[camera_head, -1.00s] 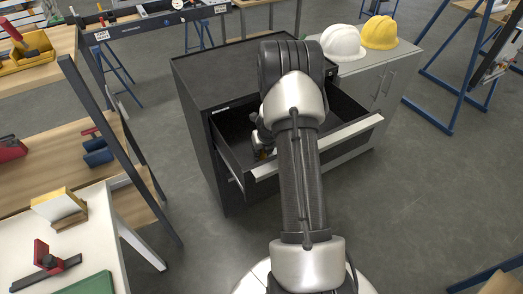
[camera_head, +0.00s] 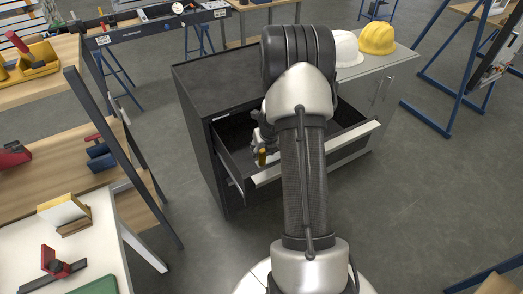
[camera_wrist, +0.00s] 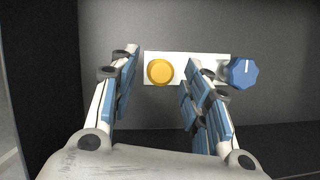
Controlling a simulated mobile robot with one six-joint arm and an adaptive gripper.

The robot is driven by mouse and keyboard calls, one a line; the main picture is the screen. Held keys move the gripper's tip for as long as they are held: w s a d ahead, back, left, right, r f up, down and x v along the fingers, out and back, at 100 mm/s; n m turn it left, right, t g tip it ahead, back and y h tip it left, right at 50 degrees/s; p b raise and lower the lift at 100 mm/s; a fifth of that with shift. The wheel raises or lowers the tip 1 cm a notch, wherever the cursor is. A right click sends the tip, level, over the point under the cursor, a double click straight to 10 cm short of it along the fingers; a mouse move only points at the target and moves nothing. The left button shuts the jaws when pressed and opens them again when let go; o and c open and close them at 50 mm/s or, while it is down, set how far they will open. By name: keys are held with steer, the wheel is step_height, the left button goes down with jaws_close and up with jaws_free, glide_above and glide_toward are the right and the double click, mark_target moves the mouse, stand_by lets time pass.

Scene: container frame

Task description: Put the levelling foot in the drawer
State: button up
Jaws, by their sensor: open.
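The drawer (camera_head: 240,172) is pulled out of the dark cabinet (camera_head: 205,80), its pale front edge facing me. My gripper (camera_head: 262,140) is over the drawer, partly hidden by my arm. In the wrist view my gripper (camera_wrist: 165,62) is open, with its two fingers apart. Between and beyond the fingertips is a round yellow piece (camera_wrist: 160,72) on a white strip. A blue faceted knob (camera_wrist: 242,72) with a white mark is just right of the right finger. A small yellow-orange piece (camera_head: 262,157) also shows at my gripper in the head view. I cannot tell which piece is the levelling foot.
A white helmet (camera_head: 346,48) and a yellow helmet (camera_head: 377,39) sit on the grey cabinet at right. A white table (camera_head: 95,250) and wooden benches stand at left. The drawer walls surround my gripper.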

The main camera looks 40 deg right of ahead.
steer(key=s+a+r+n+t+y+p, duration=0.1)
steer(key=s+a+r+n+y+p, duration=0.15)
steer(key=a+r+n, duration=2)
steer(key=s+a+r+n, duration=0.3)
steer(key=s+n, duration=0.3)
steer(key=s, duration=0.1)
steer(key=s+a+r+n, duration=0.3)
steer(key=s+a+n, duration=0.1)
steer(key=s+n, duration=0.2)
steer(key=s+a+r+n, duration=0.3)
steer(key=s+n, duration=0.3)
steer(key=s, duration=0.2)
steer(key=shift+s+a+r+g+b, duration=0.15)
steer(key=shift+a+r+g+b, duration=0.15)
steer(key=shift+r, duration=0.1)
steer(key=shift+n+h, duration=0.25)
